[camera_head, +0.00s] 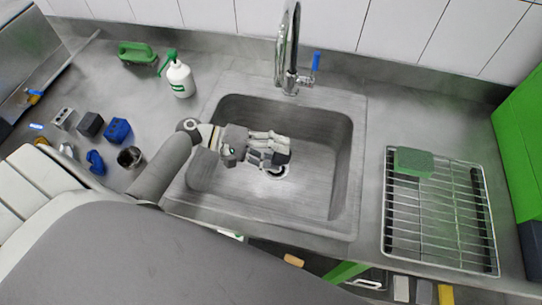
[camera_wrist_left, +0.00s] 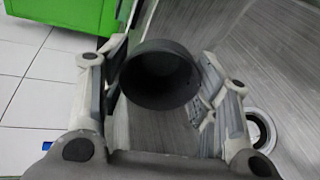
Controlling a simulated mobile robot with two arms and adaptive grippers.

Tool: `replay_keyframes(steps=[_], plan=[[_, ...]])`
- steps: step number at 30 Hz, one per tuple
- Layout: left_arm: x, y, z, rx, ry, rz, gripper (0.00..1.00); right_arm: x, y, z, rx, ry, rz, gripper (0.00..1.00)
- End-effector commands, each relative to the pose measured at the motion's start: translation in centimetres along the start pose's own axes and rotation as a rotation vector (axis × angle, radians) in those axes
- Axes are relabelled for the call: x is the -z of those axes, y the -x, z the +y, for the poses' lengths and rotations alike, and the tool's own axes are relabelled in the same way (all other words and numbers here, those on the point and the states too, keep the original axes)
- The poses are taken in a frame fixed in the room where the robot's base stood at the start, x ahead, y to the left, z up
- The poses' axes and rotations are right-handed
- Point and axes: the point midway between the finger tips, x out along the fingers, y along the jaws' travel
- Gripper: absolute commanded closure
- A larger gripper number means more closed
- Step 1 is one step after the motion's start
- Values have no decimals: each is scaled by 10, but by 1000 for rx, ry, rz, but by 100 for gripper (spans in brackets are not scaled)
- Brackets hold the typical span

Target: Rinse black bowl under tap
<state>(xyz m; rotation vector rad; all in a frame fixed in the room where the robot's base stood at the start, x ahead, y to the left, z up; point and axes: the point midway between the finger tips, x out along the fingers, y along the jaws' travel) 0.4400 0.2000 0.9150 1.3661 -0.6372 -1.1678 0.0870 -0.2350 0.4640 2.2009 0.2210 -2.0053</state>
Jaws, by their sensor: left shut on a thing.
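The black bowl (camera_wrist_left: 158,78) shows in the left wrist view between the two fingers of my left gripper (camera_wrist_left: 160,90), which is shut on it. In the head view my left gripper (camera_head: 272,150) reaches into the sink (camera_head: 320,200), and the bowl (camera_head: 283,158) is mostly hidden at its fingertips. The bowl is over the drain (camera_head: 277,172). The chrome tap (camera_head: 289,70) with a blue lever (camera_head: 316,62) stands at the sink's back edge, above and behind the gripper. I see no water flowing. My right gripper is not in view.
A soap bottle (camera_head: 180,78) and a green item (camera_head: 137,52) stand left of the sink, with several small dark and blue parts farther left. The sink's right side is free.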

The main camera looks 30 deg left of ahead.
Motion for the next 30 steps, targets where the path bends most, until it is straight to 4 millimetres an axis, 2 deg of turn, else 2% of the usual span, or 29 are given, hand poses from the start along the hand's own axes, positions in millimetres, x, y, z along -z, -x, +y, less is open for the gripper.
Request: replay_keyframes(steps=[8, 30], plan=[[-2, -6, 2, 44, -3, 8, 69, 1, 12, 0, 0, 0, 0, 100], [-4, -20, 1, 358, -39, 73, 69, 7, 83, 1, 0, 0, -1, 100]])
